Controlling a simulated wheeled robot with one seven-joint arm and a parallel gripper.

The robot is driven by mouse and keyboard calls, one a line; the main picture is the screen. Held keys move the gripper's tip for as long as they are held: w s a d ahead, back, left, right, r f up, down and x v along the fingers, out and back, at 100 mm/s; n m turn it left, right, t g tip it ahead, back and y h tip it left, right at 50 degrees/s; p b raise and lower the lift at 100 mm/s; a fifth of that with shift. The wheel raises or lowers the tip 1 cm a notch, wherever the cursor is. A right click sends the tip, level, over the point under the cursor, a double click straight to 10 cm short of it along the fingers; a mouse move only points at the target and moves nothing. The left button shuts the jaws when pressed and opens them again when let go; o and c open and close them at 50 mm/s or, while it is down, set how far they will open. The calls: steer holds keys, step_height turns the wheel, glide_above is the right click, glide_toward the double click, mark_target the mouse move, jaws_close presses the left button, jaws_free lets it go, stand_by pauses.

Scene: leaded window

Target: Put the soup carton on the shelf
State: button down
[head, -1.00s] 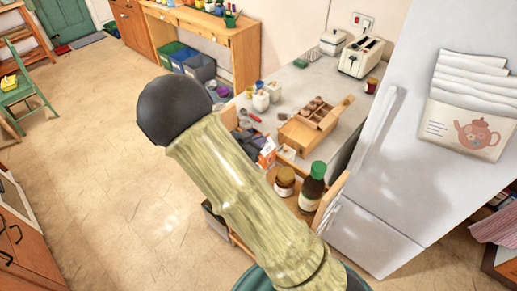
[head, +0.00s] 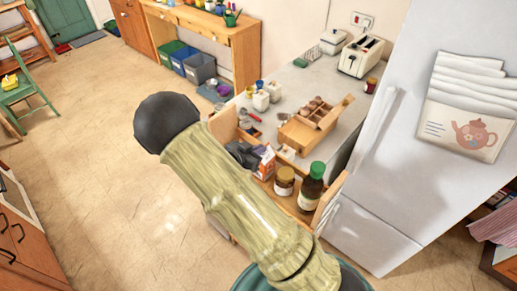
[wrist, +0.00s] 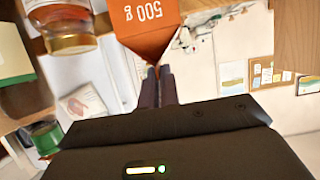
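The soup carton (head: 264,163), orange and white, shows beside my dark gripper (head: 242,153) in the head view, above or in the wooden pull-out rack (head: 304,216); I cannot tell whether it touches the rack's floor. In the wrist view its orange face (wrist: 150,25) reads "500 g" upside down. My gripper's two fingers (wrist: 157,78) are close together on the carton's narrow top edge. A brown jar (head: 284,182) and a dark bottle with a green cap (head: 312,187) stand in the rack, to the right of the carton. My arm hides part of the rack.
The grey counter (head: 300,84) behind holds a wooden box (head: 297,133), white canisters (head: 262,101) and a toaster (head: 361,57). The fridge (head: 410,150) stands close on the right.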

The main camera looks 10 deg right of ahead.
steer(key=shift+f, duration=0.15)
steer(key=c, duration=1.6)
jaws_free()
steer(key=shift+c, duration=0.2)
steer(key=shift+r, duration=0.25)
steer(key=shift+s+a, duration=0.2)
steer(key=shift+a, duration=0.1)
steer(key=b+v, duration=0.4)
steer(key=v, duration=0.7)
steer(key=shift+s+a+r, duration=0.1)
steer(key=shift+a+r, duration=0.05)
